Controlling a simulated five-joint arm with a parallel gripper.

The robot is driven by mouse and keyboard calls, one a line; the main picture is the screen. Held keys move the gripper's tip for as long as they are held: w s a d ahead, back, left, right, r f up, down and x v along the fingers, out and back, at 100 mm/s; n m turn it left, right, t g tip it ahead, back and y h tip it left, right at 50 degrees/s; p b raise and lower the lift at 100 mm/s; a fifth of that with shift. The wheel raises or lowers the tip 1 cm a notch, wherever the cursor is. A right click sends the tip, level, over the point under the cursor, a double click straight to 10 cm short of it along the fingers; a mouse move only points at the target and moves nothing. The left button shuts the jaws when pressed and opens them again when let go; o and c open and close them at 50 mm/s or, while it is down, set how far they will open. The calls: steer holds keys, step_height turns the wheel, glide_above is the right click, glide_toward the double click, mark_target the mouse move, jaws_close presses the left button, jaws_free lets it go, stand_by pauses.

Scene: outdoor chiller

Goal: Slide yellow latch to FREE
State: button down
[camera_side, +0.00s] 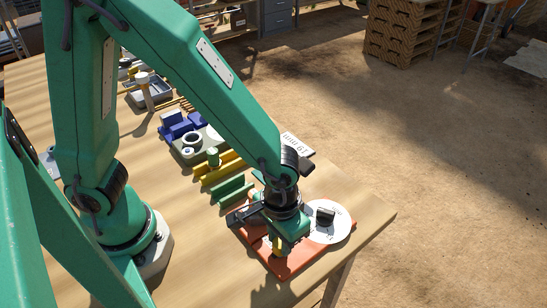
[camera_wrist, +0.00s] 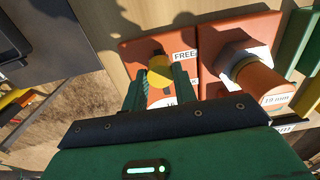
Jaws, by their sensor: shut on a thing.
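The yellow latch (camera_wrist: 160,72) is a rounded yellow piece on an orange panel (camera_wrist: 132,50) in the wrist view, with a dark piece at its upper edge. A white label reading FREE (camera_wrist: 184,55) lies just up and right of it. A second white label (camera_wrist: 163,103) below is mostly hidden by my gripper. My gripper (camera_wrist: 158,82) is shut on the latch, with one green finger on each side. In the side view my gripper (camera_side: 280,243) points down over the orange board (camera_side: 292,268) at the table's near right corner, hiding most of the latch.
Beside the latch panel, the wrist view shows an orange panel with a white hex collar and an orange cylinder (camera_wrist: 262,82). A white dial (camera_side: 329,235) with a black knob stands close right of my gripper. Green and yellow rails (camera_side: 222,168) and blue parts lie behind. The table edge is near.

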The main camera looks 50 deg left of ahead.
mark_target(278, 240)
steer(key=shift+s, duration=0.2)
steer(key=c, duration=1.1)
jaws_free()
steer(key=shift+w, duration=0.1)
steer(key=shift+r, duration=3.9)
steer(key=shift+w+a+r, duration=0.1)
steer(key=shift+a+r, duration=0.2)
steer(key=s+a+r+t, duration=0.1)
steer(key=a+r+t, duration=0.1)
steer(key=a+r, duration=0.4)
steer(key=s+a+r+t, duration=0.1)
steer(key=a+r+t, duration=0.2)
steer(key=a, duration=1.1)
step_height(278, 240, up, 4)
steer(key=shift+f+t, duration=0.25)
steer(key=shift+t, duration=0.05)
